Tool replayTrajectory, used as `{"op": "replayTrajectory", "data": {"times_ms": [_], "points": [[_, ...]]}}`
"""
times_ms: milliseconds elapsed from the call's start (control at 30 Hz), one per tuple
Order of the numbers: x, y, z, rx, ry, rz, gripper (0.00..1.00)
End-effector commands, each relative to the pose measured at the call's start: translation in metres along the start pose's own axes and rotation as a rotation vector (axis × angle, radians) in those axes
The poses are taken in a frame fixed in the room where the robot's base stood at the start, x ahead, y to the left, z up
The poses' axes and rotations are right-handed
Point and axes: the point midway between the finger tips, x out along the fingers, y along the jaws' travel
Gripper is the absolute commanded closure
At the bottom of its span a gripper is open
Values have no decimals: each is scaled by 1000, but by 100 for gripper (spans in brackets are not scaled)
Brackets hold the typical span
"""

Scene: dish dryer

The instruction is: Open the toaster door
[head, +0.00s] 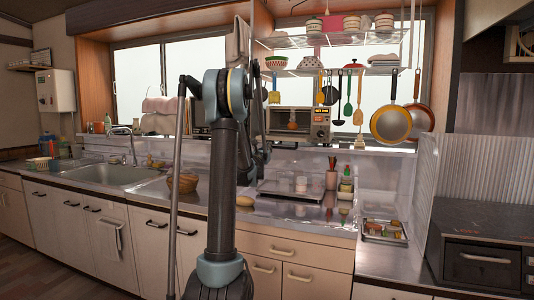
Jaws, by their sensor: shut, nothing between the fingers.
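The toaster (319,122) is a small silver oven on the ledge below the window, right of my arm. Its front has a glass door (290,122) on the left and a control panel on the right. The door looks shut, and hanging utensils cover part of it. My gripper (262,154) is a small dark shape beside my upright arm, left of the toaster. It looks shut and empty, and my arm hides part of it. I cannot tell its exact distance from the door.
Utensils and pans (391,122) hang from the wire shelf (345,71) in front of and beside the toaster. A wooden bowl (183,183) and sink (100,174) lie left.

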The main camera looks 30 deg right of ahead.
Motion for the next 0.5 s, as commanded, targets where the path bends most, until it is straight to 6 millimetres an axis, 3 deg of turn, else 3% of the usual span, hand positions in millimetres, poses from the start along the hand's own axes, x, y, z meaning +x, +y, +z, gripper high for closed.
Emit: {"op": "replayTrajectory", "data": {"times_ms": [233,500], "points": [[0,0,5,0,0,0,100],[4,0,44,0,0,0,100]]}}
